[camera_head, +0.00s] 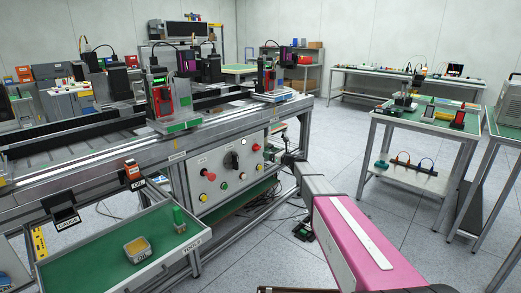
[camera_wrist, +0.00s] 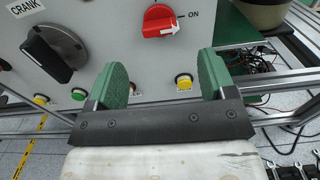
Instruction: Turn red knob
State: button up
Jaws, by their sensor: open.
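The red knob (camera_wrist: 158,20) is on the grey control panel, at the top centre of the wrist view. A white arrow on it points right, near the word ON. In the head view it is a small red spot (camera_head: 256,147) near the panel's right end. My gripper (camera_wrist: 162,64) is open, its two green-padded fingers apart with nothing between them. In the wrist view the knob appears beyond the fingertips and between their lines, not touched. In the head view my gripper (camera_head: 288,159) is small, just right of the panel.
A black crank knob (camera_wrist: 48,52) is left of the red knob. Yellow buttons (camera_wrist: 184,82) and a green button (camera_wrist: 78,94) sit below. Metal rails (camera_wrist: 275,88) and cables lie at the right. A green tool tray (camera_head: 100,250) stands at front left.

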aim_at(259, 148)
jog(key=x, duration=0.9)
jog(key=c, duration=0.9)
